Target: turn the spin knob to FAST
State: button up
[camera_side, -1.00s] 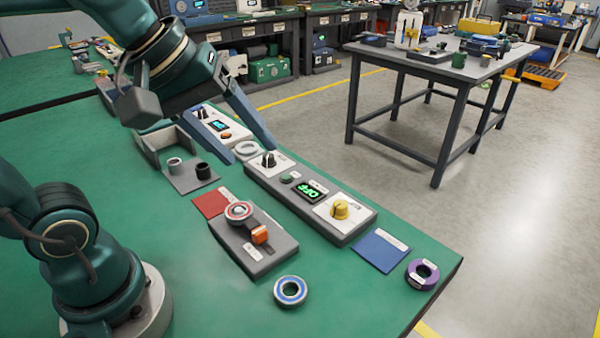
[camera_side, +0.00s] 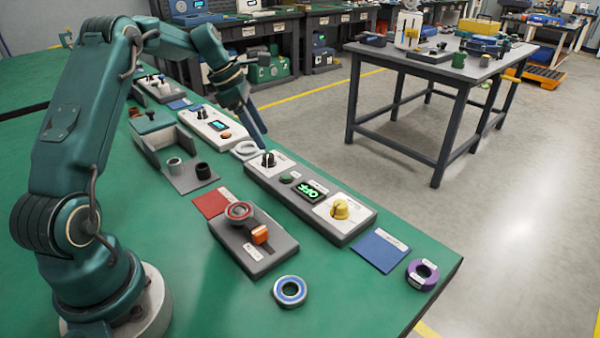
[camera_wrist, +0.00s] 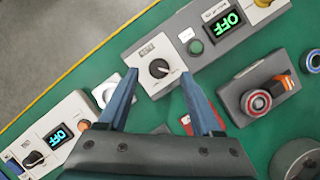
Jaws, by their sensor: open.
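A black knob (camera_side: 268,160) with a white pointer line sits on a white plate at the far-left end of a long grey control box (camera_side: 297,194). In the wrist view the knob (camera_wrist: 158,68) shows between my fingertips; its label is too small to read surely. My gripper (camera_wrist: 158,74) is open and empty, with one blue finger on each side of the knob in that picture. In the side view my gripper (camera_side: 264,131) hangs just above the knob, apart from it. A green display (camera_side: 309,191) on the box reads OFF. A yellow knob (camera_side: 340,209) sits at its near end.
A second white box with a blue display (camera_side: 218,126) and a pale ring (camera_side: 246,149) lie beyond. A blue ring (camera_side: 290,291) and purple ring (camera_side: 422,272) lie near the front. Green table is clear there.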

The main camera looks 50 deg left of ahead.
aim_at(268, 155)
jog(key=shift+s+a+f, duration=0.25)
jog(key=shift+a+f, duration=0.05)
jog(key=shift+f, duration=0.25)
jog(key=shift+x, duration=2.4)
grip_shut()
